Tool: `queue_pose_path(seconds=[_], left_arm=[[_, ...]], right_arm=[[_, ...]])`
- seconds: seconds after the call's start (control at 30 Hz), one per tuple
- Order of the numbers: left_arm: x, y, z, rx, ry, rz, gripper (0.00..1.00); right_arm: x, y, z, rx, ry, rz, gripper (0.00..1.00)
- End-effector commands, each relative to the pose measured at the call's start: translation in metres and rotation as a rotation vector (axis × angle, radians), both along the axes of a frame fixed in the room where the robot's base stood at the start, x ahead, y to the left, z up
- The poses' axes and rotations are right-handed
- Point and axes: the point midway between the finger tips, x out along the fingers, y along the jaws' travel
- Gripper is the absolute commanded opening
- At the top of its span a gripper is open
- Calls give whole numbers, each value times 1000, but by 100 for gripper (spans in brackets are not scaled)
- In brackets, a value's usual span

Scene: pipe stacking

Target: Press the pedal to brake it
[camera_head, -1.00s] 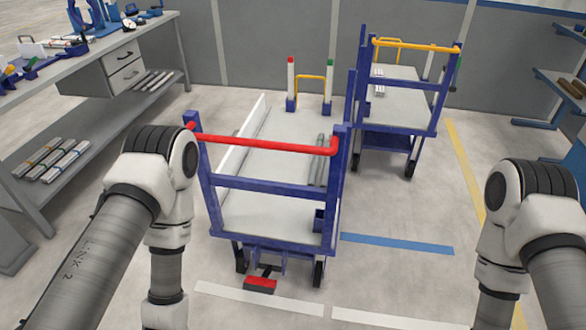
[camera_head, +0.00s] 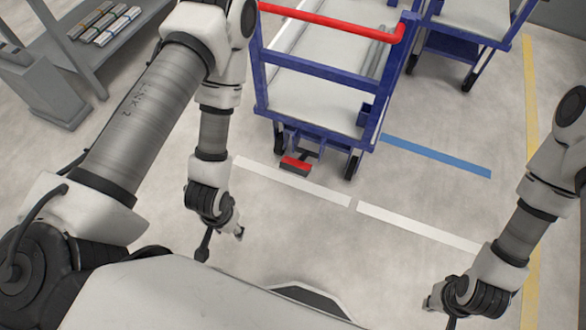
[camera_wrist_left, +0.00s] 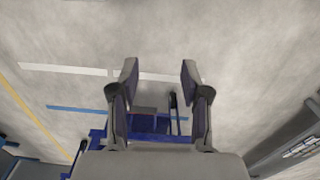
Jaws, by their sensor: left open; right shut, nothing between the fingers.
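The red pedal (camera_head: 296,165) sits low at the near end of the blue-framed cart (camera_head: 318,132), just above the floor. In the left wrist view the pedal (camera_wrist_left: 145,110) shows dimly beyond the fingers, near the cart's blue frame. My left gripper (camera_head: 222,240) hangs below and left of the pedal, apart from it. Its two fingers (camera_wrist_left: 159,72) are spread with nothing between them. My right gripper (camera_head: 440,308) is at the lower right, far from the pedal, shut and empty; its fingertips are small and partly hidden.
The cart's red handle (camera_head: 335,20) crosses its near end. A second blue cart (camera_head: 455,47) stands behind right. White floor strips (camera_head: 290,183) and a blue strip (camera_head: 437,156) mark the floor. A grey shelf (camera_head: 90,45) stands at left. Floor before the cart is clear.

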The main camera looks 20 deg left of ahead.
Motion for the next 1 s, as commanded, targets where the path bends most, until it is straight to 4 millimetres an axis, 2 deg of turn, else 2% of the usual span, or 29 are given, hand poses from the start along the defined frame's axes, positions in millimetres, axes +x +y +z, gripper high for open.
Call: queue_pose_path(seconds=[0.03,0.1,0.2,0.27,0.3,0.37,0.4,0.47,0.5,0.57,0.6,0.7,0.8,0.9,1.0], left_arm=[[0,0,0,0,2,-1,26],[-6,0,0,-1,29,-3,1],[-17,0,-3,-2,115,-4,0],[-10,1,-12,0,163,-3,0],[2,1,-22,0,191,-2,0],[40,0,-52,2,206,-6,0],[73,-1,-72,3,204,-11,0],[125,-5,-92,3,184,-17,0],[160,-8,-100,2,163,-21,0],[213,-14,-107,-1,117,-31,0],[246,-18,-108,-1,80,-38,0],[317,-28,-100,-1,-29,-52,0],[363,-35,-90,2,-137,-64,0],[374,-38,-85,7,-171,-72,0],[377,-39,-80,7,-185,-74,0]], right_arm=[[0,0,0,0,0,0,0],[0,0,0,0,0,0,0],[0,0,0,0,0,0,0],[0,0,0,0,0,0,0],[0,0,-2,0,0,0,0],[0,0,-23,0,-1,0,0],[0,0,-41,0,-1,0,0],[0,0,-68,0,0,0,0],[-1,0,-84,0,1,0,0],[0,0,-111,0,1,0,0],[0,0,-127,0,1,0,0],[0,0,-164,0,1,0,0],[0,0,-190,0,1,0,0],[0,0,-203,0,0,0,0],[0,0,-205,0,0,0,0]])
